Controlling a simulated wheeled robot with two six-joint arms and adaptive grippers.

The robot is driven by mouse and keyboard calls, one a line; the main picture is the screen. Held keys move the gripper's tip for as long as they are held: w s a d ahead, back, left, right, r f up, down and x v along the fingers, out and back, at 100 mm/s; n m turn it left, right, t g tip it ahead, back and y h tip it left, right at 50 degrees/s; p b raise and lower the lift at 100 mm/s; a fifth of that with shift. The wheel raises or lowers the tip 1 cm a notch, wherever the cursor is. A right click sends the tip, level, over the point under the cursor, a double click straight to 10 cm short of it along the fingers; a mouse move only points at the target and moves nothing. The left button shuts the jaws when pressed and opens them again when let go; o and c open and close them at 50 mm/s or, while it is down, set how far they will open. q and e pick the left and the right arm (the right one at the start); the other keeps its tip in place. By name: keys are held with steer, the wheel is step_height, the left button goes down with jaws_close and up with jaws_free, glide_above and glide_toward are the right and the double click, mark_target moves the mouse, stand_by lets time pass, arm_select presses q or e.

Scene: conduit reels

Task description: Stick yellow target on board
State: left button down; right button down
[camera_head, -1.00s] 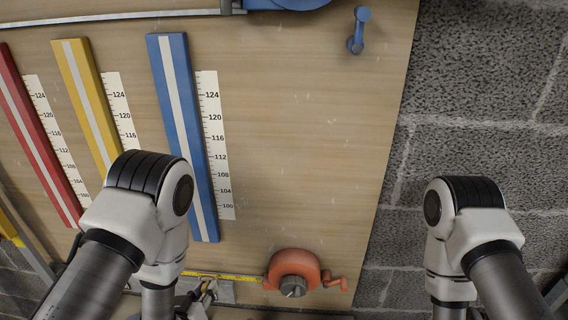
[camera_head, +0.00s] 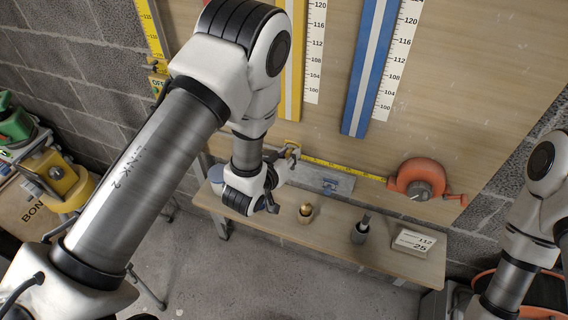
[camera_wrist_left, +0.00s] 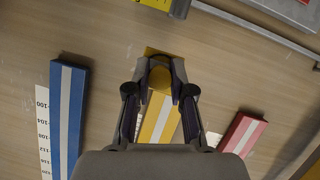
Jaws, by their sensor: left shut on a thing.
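The wooden board (camera_head: 460,90) fills the upper right of the head view. It carries a yellow strip (camera_head: 291,70), a blue strip (camera_head: 370,65) and white number scales. My left gripper (camera_head: 289,158) is low in front of the board, near its bottom edge. In the left wrist view my left gripper (camera_wrist_left: 161,66) is shut on a small yellow target (camera_wrist_left: 159,79), partly hidden by the fingers. The yellow strip (camera_wrist_left: 160,122) shows behind it, with the blue strip (camera_wrist_left: 68,115) and red strip (camera_wrist_left: 243,134) on either side. My right arm is at the right edge; its gripper is out of frame.
An orange tape reel (camera_head: 418,178) with a crank sits on the lower board, its yellow tape running left. Below, a wooden bench (camera_head: 330,226) carries a brass piece (camera_head: 305,212), a grey cylinder (camera_head: 360,232) and a card (camera_head: 413,242). Green and yellow reels stand far left.

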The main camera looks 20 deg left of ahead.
mark_target(290, 144)
arm_select(q)
steer(key=shift+w+d, duration=0.1)
steer(key=shift+w, duration=0.3)
steer(key=shift+w+a+b, duration=0.2)
steer(key=shift+w+b, duration=0.15)
steer(key=shift+w, duration=2)
steer(key=shift+w, duration=0.55)
stand_by(0.5)
steer(key=shift+c, duration=2.3)
jaws_free()
steer(key=s, duration=0.9)
steer(key=shift+p, duration=0.45)
steer(key=shift+a, duration=0.1)
